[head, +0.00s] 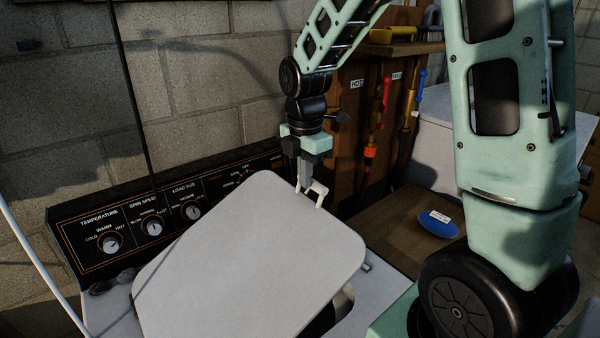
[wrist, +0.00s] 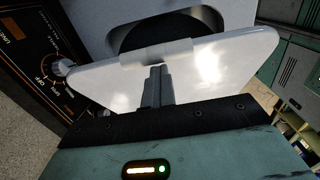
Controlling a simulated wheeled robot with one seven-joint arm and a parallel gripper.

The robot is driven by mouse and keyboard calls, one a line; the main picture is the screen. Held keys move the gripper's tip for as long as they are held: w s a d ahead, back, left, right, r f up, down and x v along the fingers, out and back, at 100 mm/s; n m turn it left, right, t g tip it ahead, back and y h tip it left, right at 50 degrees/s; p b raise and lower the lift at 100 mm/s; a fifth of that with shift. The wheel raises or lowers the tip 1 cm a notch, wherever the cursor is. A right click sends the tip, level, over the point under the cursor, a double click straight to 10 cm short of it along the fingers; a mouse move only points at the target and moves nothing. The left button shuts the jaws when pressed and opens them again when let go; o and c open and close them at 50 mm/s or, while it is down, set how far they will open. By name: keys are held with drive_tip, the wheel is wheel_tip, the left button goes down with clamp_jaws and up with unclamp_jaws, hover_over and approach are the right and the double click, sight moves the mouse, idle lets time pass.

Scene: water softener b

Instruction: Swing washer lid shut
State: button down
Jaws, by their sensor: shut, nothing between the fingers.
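The washer lid (head: 250,260) is a pale grey rounded panel, tilted partway open above the washer top. In the wrist view, the lid (wrist: 225,62) spans the middle, with the dark tub opening (wrist: 172,28) beyond it. My gripper (head: 312,188) is at the lid's upper right edge in the head view. In the wrist view, my gripper (wrist: 157,72) has its fingers together, with nothing held, close against the lid. Whether they touch is hard to tell. Much of the tub opening is hidden by the lid in the head view.
The washer's black control panel (head: 165,205) with knobs stands behind the lid, against a block wall. Right of it are a wooden board with hot and cold pipes (head: 380,120) and a blue disc (head: 438,222) on a brown surface. A thin pale hose crosses the left.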

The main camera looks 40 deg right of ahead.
sight(313, 186)
drive_tip(key=shift+d+f, duration=0.7)
drive_tip(key=shift+d+f+b, duration=0.25)
drive_tip(key=shift+f+b, duration=0.3)
drive_tip(key=shift+f, duration=0.1)
drive_tip(key=shift+d+f+b, duration=0.2)
drive_tip(key=shift+f+b, duration=0.3)
drive_tip(key=shift+f, duration=0.1)
drive_tip(key=d+f+b, duration=0.3)
drive_tip(key=f+b, duration=0.3)
drive_tip(key=f, duration=0.5)
drive_tip(key=shift+d, duration=0.2)
